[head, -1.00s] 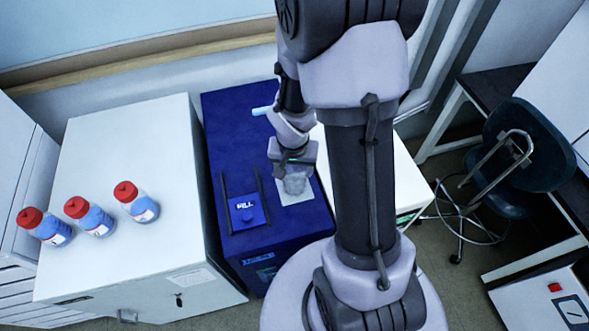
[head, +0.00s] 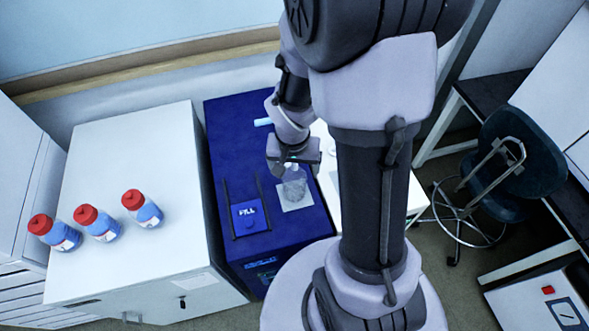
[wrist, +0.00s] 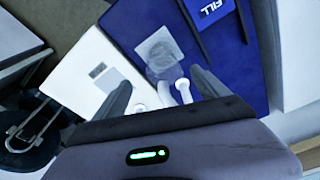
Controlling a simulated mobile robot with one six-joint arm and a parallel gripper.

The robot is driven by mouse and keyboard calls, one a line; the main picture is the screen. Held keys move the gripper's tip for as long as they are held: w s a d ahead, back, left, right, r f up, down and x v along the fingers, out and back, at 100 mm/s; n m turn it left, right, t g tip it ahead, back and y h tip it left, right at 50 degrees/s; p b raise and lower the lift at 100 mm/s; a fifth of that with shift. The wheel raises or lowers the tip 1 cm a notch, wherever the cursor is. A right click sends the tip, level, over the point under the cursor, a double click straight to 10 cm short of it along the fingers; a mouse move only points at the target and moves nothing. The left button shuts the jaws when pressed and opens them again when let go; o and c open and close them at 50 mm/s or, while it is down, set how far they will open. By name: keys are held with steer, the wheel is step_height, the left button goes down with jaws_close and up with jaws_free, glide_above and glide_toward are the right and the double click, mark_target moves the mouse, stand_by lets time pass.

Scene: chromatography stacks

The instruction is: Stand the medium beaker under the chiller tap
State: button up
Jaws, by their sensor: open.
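The medium beaker (head: 294,186) is clear and stands upright on the pale square pad (head: 309,200) on top of the blue chiller (head: 225,150). In the wrist view the beaker (wrist: 160,58) shows over the pad, partly overlapped by a white tap (wrist: 182,90). A pale blue tube end (head: 263,122) sticks out at the chiller's back in the head view. My gripper (head: 296,163) is just behind and above the beaker, apart from it as far as I can tell. In the wrist view my gripper (wrist: 160,95) has its fingers spread, with nothing held between them.
A blue FILL plate (head: 247,216) sits between two dark rails on the chiller. A white cabinet at left (head: 130,260) bears three red-capped bottles (head: 100,223). A white surface (wrist: 80,70) adjoins the chiller. A dark stool (head: 515,165) stands at right.

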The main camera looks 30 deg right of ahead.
step_height(320, 180, up, 11)
steer(key=a+t+p, duration=0.1)
steer(key=a, duration=0.2)
steer(key=s+a+r+n+t+y, duration=0.3)
steer(key=s+a+r, duration=0.7)
steer(key=r, duration=0.3)
steer(key=shift+a+r+t, duration=0.3)
steer(key=shift+a+r, duration=0.05)
steer(key=shift+a, duration=0.05)
steer(key=shift+f, duration=0.1)
step_height(320, 180, down, 12)
steer(key=b, duration=1.2)
